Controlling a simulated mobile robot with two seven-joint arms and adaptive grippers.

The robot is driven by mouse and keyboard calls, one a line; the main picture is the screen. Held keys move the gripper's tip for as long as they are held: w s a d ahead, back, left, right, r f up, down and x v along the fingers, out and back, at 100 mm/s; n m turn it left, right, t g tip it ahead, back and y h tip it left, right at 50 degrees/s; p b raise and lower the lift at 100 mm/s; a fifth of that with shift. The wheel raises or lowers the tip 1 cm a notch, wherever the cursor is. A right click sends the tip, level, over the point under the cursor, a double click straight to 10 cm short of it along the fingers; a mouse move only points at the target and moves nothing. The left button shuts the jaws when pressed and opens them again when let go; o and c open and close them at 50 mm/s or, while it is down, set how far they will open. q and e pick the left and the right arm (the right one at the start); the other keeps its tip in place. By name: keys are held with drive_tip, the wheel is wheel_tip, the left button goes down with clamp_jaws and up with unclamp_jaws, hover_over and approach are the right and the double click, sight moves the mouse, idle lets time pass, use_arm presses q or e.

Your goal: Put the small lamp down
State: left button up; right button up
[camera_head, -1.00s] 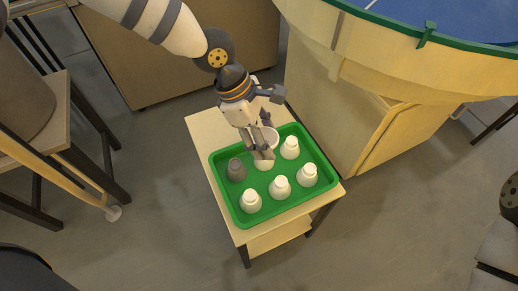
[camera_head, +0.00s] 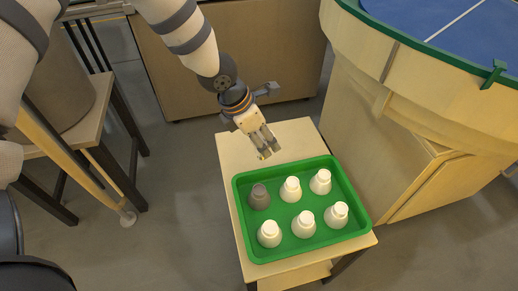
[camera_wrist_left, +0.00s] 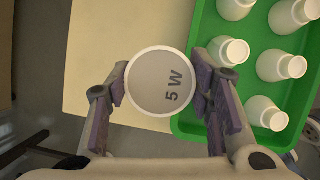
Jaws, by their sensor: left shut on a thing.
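My left gripper (camera_head: 265,150) points down over the bare back part of the small table, just off the tray's back edge. In the left wrist view its fingers (camera_wrist_left: 160,90) are shut on the small lamp (camera_wrist_left: 148,82), a round grey face with a pale rim marked "5 W". In the head view the lamp is mostly hidden by the fingers, so I cannot tell whether it touches the tabletop. The green tray (camera_head: 238,215) holds one grey lamp (camera_head: 259,197) and several white ones (camera_head: 304,224). My right gripper is not in view.
The small wooden table (camera_head: 235,153) has bare top behind the tray. A big wooden unit with a blue top (camera_head: 450,25) stands close on the right.

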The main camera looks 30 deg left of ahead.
use_arm(q)
drive_tip(key=shift+a+f, duration=0.3)
drive_tip(key=shift+f, duration=0.1)
drive_tip(key=shift+s+a+f+b, duration=0.1)
drive_tip(key=shift+a+f+b, duration=0.1)
drive_tip(key=shift+f, duration=0.75)
drive_tip(key=shift+a+f+b, duration=0.15)
drive_tip(key=shift+f+b, duration=0.05)
drive_tip(key=shift+f, duration=0.75)
drive_tip(key=shift+f, duration=0.2)
drive_tip(key=o, duration=1.1)
drive_tip(key=shift+o, duration=0.2)
